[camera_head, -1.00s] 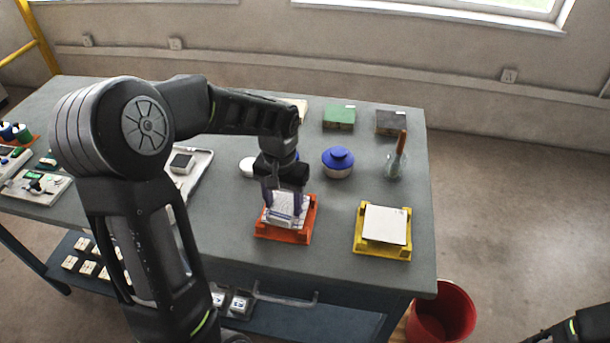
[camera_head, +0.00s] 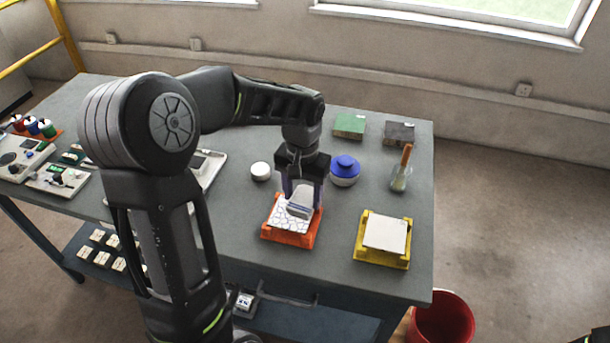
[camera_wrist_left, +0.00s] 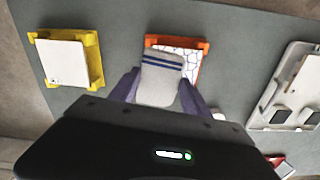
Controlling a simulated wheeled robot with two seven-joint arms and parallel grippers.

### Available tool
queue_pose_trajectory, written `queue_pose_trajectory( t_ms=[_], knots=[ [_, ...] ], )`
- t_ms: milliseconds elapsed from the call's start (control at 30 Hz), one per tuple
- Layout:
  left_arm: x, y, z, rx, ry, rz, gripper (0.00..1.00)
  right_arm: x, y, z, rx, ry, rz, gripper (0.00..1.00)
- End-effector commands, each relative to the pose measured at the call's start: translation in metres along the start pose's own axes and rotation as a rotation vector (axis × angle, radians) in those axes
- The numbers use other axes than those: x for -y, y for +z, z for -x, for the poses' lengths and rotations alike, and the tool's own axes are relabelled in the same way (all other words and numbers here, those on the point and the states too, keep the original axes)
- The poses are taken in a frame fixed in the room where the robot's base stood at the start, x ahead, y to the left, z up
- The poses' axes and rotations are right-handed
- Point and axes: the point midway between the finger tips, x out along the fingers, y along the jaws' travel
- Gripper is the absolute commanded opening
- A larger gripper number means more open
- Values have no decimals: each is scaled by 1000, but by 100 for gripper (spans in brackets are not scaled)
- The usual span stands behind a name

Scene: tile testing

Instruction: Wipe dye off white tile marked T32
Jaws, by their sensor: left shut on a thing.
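My left gripper (camera_head: 302,193) is shut on a folded white cloth with blue stripes (camera_wrist_left: 160,80). In the head view the cloth (camera_head: 300,203) is over the right part of a white tile (camera_head: 284,218) with a net of dark lines. I cannot tell whether it touches the tile. That tile lies in an orange holder (camera_head: 290,238); it also shows in the left wrist view (camera_wrist_left: 194,62). A plain white tile (camera_head: 386,233) lies in a yellow holder (camera_head: 382,261) to the right. No T32 mark is readable. My right gripper is out of view.
A red bin (camera_head: 443,320) stands on the floor. The bench between the holders is clear.

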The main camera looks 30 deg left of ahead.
Motion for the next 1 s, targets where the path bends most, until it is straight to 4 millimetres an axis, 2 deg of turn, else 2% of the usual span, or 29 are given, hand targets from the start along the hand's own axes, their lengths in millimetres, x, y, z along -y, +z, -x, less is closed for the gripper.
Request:
queue_pose_trajectory(
  t_ms=[33, 233, 1000],
  knots=[
    [0, -1, 8, -2, 0, 0, 3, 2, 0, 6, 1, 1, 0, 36],
    [0, -2, 21, -2, 0, 0, 3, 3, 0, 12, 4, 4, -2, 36],
    [0, -2, 21, -1, 0, -1, 3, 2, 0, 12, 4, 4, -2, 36]
  ],
)
